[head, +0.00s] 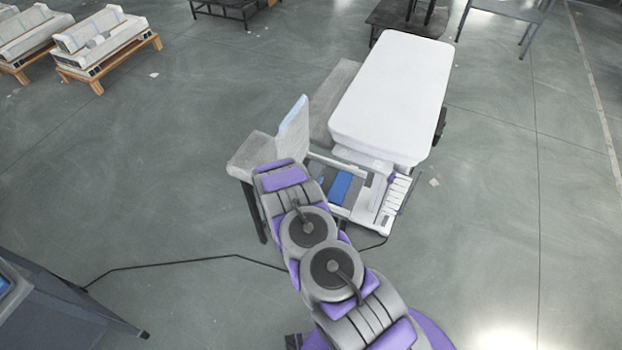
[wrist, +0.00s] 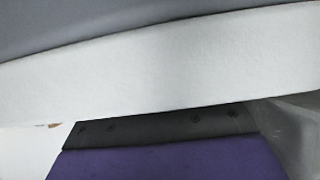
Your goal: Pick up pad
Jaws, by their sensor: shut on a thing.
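The pad (head: 392,90) is a large white slab with rounded corners, right of the centre top in the head view. In the wrist view, a thick white band of the pad (wrist: 150,75) crosses close to the camera. My gripper (wrist: 160,132) shows there as a purple part with a dark edge strip, right against the white band, and it is shut on the pad. The far jaw and most of the grip are hidden. In the head view I cannot make out the jaws; the pad and arm hide that area.
A grey-white machine with a blue panel (head: 345,187) lies just below the pad. A grey bench (head: 334,100) and an upright pale panel (head: 293,128) stand to its left. White units on wooden pallets (head: 105,45) are at upper left. A dark cable (head: 190,262) crosses the floor. The right-hand floor is mostly clear.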

